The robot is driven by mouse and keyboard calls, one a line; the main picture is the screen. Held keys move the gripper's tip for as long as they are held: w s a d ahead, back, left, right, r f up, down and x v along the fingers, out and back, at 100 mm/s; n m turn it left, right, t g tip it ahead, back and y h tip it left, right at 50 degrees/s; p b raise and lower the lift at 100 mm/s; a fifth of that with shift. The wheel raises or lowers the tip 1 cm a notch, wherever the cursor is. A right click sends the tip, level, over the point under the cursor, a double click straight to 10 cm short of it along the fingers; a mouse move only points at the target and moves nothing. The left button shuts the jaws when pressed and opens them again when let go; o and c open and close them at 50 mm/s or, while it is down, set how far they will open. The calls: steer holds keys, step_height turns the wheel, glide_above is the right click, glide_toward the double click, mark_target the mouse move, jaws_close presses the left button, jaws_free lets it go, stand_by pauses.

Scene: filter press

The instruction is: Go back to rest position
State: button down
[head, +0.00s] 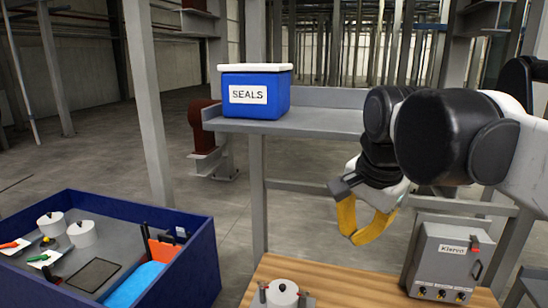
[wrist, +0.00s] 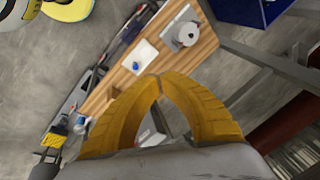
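My gripper (head: 356,238) hangs from the arm at the right of the head view, with its yellow fingers pointing down above the wooden table (head: 335,285). In the wrist view the two fingertips (wrist: 158,82) meet and nothing is held between them. The gripper is in the air, apart from the table and the shelf.
A blue SEALS box (head: 256,95) with a white lid stands on the grey shelf (head: 325,120). A blue crate (head: 185,275) with white cylinders is at lower left. A grey control box (head: 443,262) and white cylinder (head: 282,292) are on the table.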

steer(key=s+d+f+n+t+b, duration=0.1)
steer(key=s+f+n+b, duration=0.2)
steer(key=f, duration=0.8)
steer(key=s+d+f+n+t+b, duration=0.1)
steer(key=s+f+n+b, duration=0.2)
steer(key=f+b, duration=0.4)
steer(key=s+d+f+n+t+b, duration=0.1)
steer(key=s+f+n+b, duration=0.3)
steer(key=f, duration=1.1)
steer(key=shift+s+d+f+b, duration=0.3)
steer(key=shift+s+d+b, duration=0.15)
steer(key=shift+s+d, duration=0.05)
